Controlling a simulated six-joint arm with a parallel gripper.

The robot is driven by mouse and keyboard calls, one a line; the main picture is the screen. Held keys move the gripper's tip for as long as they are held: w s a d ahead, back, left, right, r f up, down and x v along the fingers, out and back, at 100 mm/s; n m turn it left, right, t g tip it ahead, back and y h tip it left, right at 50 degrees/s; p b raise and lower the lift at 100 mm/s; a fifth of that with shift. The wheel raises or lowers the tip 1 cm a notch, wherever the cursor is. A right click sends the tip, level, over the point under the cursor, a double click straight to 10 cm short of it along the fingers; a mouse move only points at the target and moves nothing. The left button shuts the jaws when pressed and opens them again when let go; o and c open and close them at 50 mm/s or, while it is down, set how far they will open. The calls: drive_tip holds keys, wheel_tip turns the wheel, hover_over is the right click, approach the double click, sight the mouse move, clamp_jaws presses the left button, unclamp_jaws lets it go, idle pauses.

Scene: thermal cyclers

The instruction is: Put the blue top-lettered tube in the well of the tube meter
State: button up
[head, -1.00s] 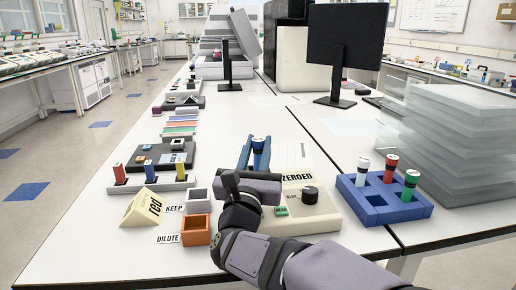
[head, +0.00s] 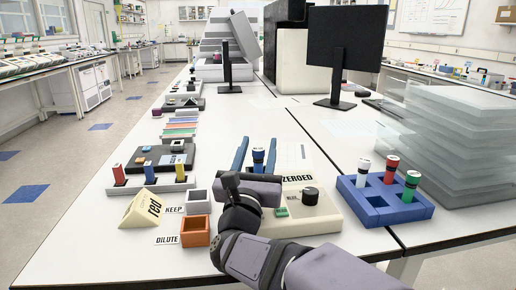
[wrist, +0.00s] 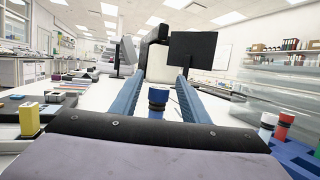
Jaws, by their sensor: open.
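The blue tube (head: 258,161), with a dark band near its top, stands upright between the spread blue fingers of my gripper (head: 257,144). It also shows in the wrist view (wrist: 158,97), with clear gaps to both fingers. My gripper is open and not touching it. The cream tube meter (head: 318,221) has a black knob, a green button and a display reading "ZEROED". My wrist hides the tube's lower end and the meter's well, so I cannot see for certain what the tube stands in.
A blue rack (head: 386,214) with white, red and green tubes stands at right. Clear stacked trays stand far right.

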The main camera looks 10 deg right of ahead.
drive_tip(key=shift+r+p, duration=0.85)
drive_tip(key=shift+p, duration=0.4)
drive_tip(key=b+v, duration=0.1)
drive_tip(key=v, duration=0.2)
drive_tip(key=b+v, duration=0.1)
drive_tip(key=v, duration=0.3)
drive_tip(key=b+v, duration=0.1)
drive_tip(key=v, duration=0.2)
drive_tip(key=shift+s+a+f, duration=0.25)
drive_tip(key=shift+f, duration=0.15)
drive_tip(key=shift+s+a+f, duration=0.1)
drive_tip(key=shift+s+f, duration=0.1)
drive_tip(key=shift+s, duration=0.45)
